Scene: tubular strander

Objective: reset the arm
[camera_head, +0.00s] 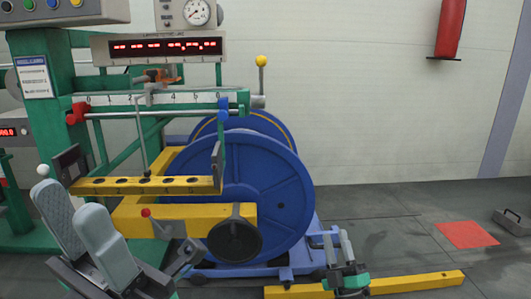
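My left gripper (78,203) is large in the lower left, with two grey fingers pointing up. The fingers look slightly apart and nothing shows between them. It is in front of the yellow frame of the strander. My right gripper (338,238) is smaller, at the bottom right of centre, with two thin grey fingers pointing up and a narrow gap between them. It is empty and appears in front of a yellow floor beam (420,283). Most of both arms is out of view.
The strander has a large blue reel (285,180), a yellow bar with holes (190,184) and a red-digit display (165,47). A red cylinder (451,28) hangs on the back wall. A red floor patch (466,234) and a grey handled block (514,221) lie right. Floor between is mostly clear.

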